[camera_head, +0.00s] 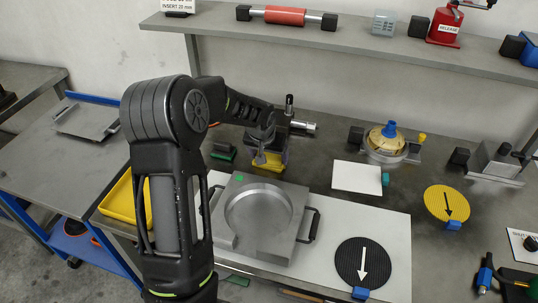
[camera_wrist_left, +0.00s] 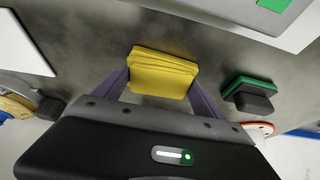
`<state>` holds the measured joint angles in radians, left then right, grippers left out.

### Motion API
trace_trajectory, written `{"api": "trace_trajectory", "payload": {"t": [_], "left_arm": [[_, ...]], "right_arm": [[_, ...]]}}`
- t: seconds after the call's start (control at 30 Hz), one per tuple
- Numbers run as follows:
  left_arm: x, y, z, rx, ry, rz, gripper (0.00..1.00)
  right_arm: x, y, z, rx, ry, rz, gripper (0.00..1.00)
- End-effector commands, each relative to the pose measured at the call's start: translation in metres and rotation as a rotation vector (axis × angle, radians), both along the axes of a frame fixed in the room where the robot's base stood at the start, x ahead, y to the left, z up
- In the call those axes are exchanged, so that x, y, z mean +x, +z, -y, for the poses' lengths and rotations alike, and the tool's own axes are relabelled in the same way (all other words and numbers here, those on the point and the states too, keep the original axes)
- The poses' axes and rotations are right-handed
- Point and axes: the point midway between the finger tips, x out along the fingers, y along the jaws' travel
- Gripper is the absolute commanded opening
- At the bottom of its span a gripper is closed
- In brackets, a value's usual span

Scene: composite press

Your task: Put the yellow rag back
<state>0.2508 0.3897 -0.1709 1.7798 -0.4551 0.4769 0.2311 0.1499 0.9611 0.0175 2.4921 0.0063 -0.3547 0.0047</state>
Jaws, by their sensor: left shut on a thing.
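The yellow rag (camera_wrist_left: 163,73) is a folded yellow pad between the two fingers of my left gripper (camera_wrist_left: 160,85) in the left wrist view. The gripper is shut on it. In the head view the rag (camera_head: 267,162) shows below the left gripper (camera_head: 269,152), behind the grey metal mould plate. The rag is at or close to the bench top; I cannot tell whether it touches. My right gripper is not in view.
A green and black block (camera_head: 222,151) lies left of the rag. The metal mould plate (camera_head: 258,215) stands in front on a white board (camera_head: 385,228). A yellow tray (camera_head: 121,203) is at left. A shelf (camera_head: 350,43) runs above the bench.

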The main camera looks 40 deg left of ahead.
Motion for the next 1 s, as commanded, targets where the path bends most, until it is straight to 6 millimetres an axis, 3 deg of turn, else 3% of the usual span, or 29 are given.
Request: {"api": "trace_trajectory", "payload": {"t": [0.07,0.1,0.3,0.73,1.0], "left_arm": [[0.0,-0.004,0.0,0.0,0.0,0.0,0.36],[0.0,-0.002,0.0,0.0,0.0,0.0,0.83],[0.0,-0.002,0.0,0.0,0.0,0.0,1.0],[-0.002,0.006,0.001,0.001,-0.001,0.001,1.0],[-0.018,0.05,0.007,0.001,-0.001,0.005,1.0]], "right_arm": [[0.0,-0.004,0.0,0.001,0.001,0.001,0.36],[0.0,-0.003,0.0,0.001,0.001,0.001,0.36],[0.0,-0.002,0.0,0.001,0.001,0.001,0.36],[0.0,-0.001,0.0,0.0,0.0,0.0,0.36],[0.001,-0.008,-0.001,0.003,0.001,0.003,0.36]]}}
